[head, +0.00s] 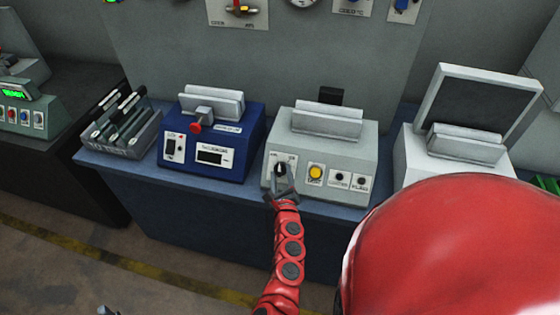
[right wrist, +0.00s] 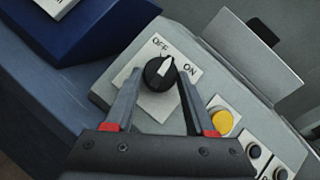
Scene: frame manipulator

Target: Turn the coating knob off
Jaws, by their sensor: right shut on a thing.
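The coating knob is a round black knob (right wrist: 158,74) on a white plate marked OFF and ON, on the front of the light grey machine (head: 325,145). In the right wrist view its white pointer mark points up, between the two words. My right gripper (head: 281,186) is at this knob, at the left of the machine's front. Its two grey fingers (right wrist: 160,80) stand on either side of the knob, shut on it. A small grey tip (head: 107,311) at the bottom edge of the head view may be my left gripper; its jaws cannot be made out.
A yellow button (head: 316,173) and small black knobs (head: 340,178) sit right of the coating knob. A blue machine (head: 210,140) with a red knob stands to the left, beside a slotted rack (head: 122,128). A white machine with a raised lid (head: 470,108) stands to the right.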

